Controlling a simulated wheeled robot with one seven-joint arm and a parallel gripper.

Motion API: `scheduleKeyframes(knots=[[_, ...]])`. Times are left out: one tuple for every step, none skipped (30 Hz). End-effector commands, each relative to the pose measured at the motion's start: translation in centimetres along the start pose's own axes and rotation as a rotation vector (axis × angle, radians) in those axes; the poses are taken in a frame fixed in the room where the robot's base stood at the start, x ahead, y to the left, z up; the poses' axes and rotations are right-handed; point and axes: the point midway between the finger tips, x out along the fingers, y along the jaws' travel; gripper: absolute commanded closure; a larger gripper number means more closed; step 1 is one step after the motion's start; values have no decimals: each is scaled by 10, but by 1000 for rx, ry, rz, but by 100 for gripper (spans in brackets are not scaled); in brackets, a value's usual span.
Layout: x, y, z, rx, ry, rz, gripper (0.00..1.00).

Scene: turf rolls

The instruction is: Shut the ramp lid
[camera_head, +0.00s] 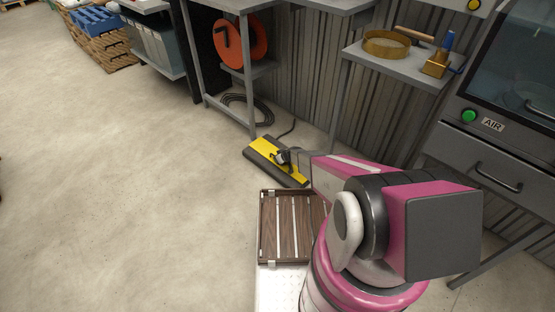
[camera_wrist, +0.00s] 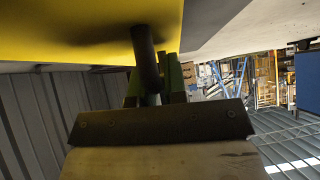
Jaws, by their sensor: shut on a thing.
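The cable ramp (camera_head: 257,163) lies on the floor in the middle of the head view, a long low body with dark sides. Its yellow lid (camera_head: 264,148) shows on top; I cannot tell how far it stands open. My gripper (camera_head: 283,157) is at the lid's middle, covering part of it. In the wrist view the yellow lid (camera_wrist: 70,30) fills the upper left. A dark round handle (camera_wrist: 146,55) extends from it to between the fingers of my gripper (camera_wrist: 158,85), which is shut on it.
A slatted wooden panel (camera_head: 279,227) lies just nearer than the ramp, beside my arm. Black cable (camera_head: 250,106) lies behind the ramp under a workbench (camera_head: 225,75). A shelf (camera_head: 402,64) and a cabinet (camera_head: 480,165) stand at right. The floor at left is clear.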

Motion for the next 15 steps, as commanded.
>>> scheduleKeyframes(knots=[[1, -1, 1, 2, -1, -3, 100], [1, -1, 1, 2, -1, -3, 84], [1, -1, 1, 2, -1, -3, 77], [1, -1, 1, 1, -1, -3, 77], [1, -1, 1, 1, -1, -3, 77], [1, -1, 1, 1, -1, -2, 77], [1, -1, 1, 1, -1, -2, 77], [1, -1, 1, 1, -1, -2, 77], [1, 0, 1, 1, -1, -2, 77], [1, 0, 1, 1, -1, -2, 77], [1, 0, 1, 1, 0, -2, 77], [0, 0, 1, 1, 0, -2, 77], [-1, 0, 1, 1, 0, -1, 77], [-2, -1, 1, 1, 0, -1, 77], [-5, -1, 1, 1, 0, -1, 77]])
